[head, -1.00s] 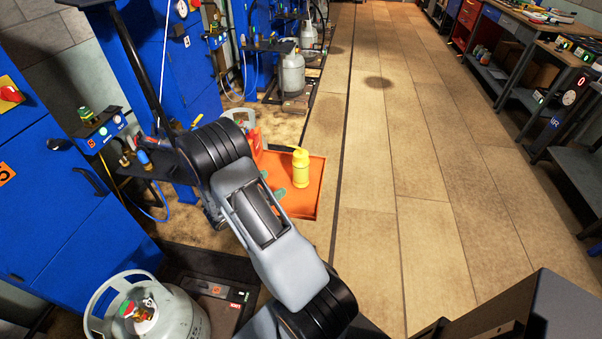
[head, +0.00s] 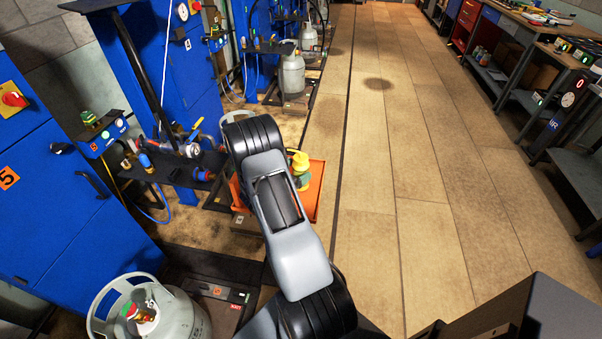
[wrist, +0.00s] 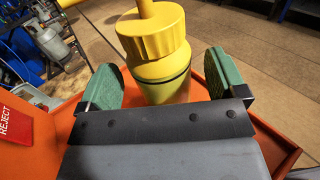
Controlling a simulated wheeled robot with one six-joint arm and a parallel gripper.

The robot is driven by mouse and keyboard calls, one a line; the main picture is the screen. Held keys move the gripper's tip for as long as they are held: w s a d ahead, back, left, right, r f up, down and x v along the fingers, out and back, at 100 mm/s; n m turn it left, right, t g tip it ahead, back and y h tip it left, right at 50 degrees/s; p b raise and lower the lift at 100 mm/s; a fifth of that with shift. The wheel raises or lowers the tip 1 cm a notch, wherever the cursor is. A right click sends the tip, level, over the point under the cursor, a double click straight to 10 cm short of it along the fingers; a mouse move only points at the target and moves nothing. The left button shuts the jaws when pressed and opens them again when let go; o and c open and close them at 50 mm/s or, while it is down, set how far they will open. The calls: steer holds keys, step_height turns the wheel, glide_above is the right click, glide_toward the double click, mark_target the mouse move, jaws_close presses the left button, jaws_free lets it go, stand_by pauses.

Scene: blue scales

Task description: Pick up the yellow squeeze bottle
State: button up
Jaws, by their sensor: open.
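The yellow squeeze bottle (head: 299,160) stands upright on an orange tray (head: 318,185), partly hidden behind my arm in the head view. In the wrist view the bottle (wrist: 158,45) fills the top middle, with its ribbed cap and nozzle towards me. My gripper (wrist: 165,85) is open, with one green pad on the left of the bottle and one on the right. A gap shows between the bottle and each pad. The bottle's lower part is hidden behind the gripper's dark crossbar.
A red REJECT sign (wrist: 14,124) is at the tray's left in the wrist view. Blue cabinets (head: 50,200) and a grey gas cylinder (head: 150,310) are on the left. A workbench (head: 560,45) lines the right. The tiled floor (head: 400,190) between is clear.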

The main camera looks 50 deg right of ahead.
steer(key=shift+d, duration=1.15)
steer(key=c, duration=1.2)
steer(key=shift+r, duration=0.1)
